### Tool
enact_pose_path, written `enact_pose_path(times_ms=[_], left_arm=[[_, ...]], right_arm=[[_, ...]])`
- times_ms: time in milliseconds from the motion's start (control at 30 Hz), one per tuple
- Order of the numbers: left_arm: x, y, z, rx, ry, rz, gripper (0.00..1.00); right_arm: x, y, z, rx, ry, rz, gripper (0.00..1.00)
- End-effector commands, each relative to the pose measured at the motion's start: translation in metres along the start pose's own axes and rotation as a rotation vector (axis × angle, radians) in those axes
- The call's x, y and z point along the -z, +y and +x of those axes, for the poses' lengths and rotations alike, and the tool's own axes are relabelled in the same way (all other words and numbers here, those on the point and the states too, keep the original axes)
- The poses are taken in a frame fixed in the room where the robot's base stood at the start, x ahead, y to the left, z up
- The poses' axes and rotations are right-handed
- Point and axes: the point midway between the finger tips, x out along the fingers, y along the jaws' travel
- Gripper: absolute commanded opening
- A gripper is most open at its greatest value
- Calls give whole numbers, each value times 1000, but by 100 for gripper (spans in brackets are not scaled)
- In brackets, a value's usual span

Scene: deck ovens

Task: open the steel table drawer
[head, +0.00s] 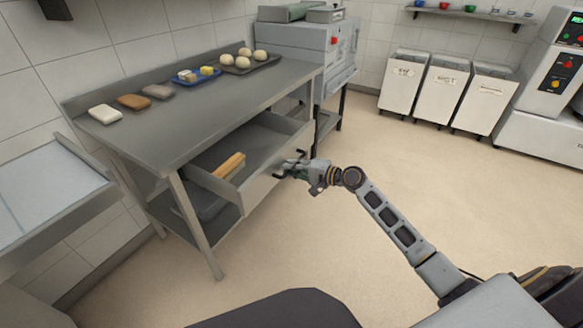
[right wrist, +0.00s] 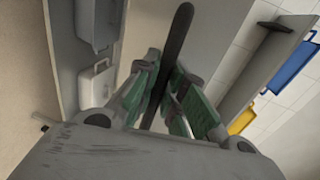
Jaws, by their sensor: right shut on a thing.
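The steel table (head: 200,110) stands at the left in the head view. Its drawer (head: 272,176) is pulled out from under the top, and a wooden rolling pin (head: 229,165) and a grey inner surface show inside. My right gripper (head: 290,168) is at the drawer's front, shut on its dark bar handle. In the right wrist view the dark handle (right wrist: 177,50) runs between the green-padded fingers of the gripper (right wrist: 172,95). My left gripper is not in view.
White bins (head: 445,88) stand along the back wall. The floor right of the table is clear.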

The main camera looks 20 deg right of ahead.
Motion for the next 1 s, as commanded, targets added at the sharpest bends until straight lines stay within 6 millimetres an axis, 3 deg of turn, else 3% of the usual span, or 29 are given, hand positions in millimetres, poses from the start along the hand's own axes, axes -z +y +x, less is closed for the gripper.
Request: enact_pose_path(times_ms=[67, 100, 233, 467, 667, 1000], left_arm=[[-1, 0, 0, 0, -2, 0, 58], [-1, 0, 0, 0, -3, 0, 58], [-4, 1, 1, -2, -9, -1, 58], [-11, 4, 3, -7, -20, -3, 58], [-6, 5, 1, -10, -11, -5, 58], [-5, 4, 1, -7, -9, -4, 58]], right_arm=[[0, 1, 0, -2, -1, 0, 0], [0, 1, 0, -2, -1, 0, 16], [0, 1, 0, -1, 0, 0, 33], [0, 0, 0, 0, 0, 0, 34], [0, 0, -1, 0, 0, 0, 34], [0, 1, -20, -2, -1, 0, 34]])
